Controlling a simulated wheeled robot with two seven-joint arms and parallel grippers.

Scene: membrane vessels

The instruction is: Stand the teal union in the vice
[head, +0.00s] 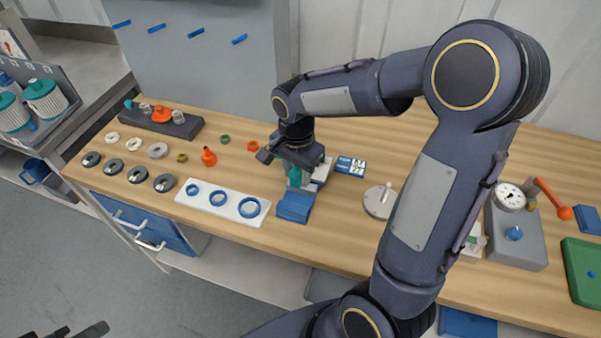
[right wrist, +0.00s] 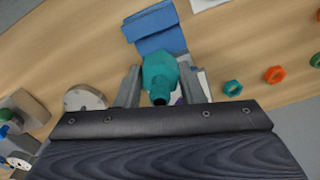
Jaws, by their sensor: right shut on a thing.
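The teal union (head: 294,176) is between the fingers of my right gripper (head: 290,158), which is shut on it. In the right wrist view the union (right wrist: 160,76) sits between the two grey fingers of the gripper (right wrist: 160,88), its narrow dark-mouthed end toward the camera. A blue block (head: 295,207) with pale grey parts, seemingly the vice, lies directly under and beside it. It also shows in the right wrist view (right wrist: 155,32). The gripper hides much of it, and I cannot tell whether the union touches it. Dark tips at the bottom left, seemingly my left gripper (head: 80,331), are barely in frame.
A white tray (head: 232,216) with blue rings lies just left of the blue block. Several dark and pale rings, an orange fitting (head: 208,157) and a dark rack (head: 165,121) are farther left. A round grey plate (head: 380,202) and a gauge block (head: 515,235) stand to the right.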

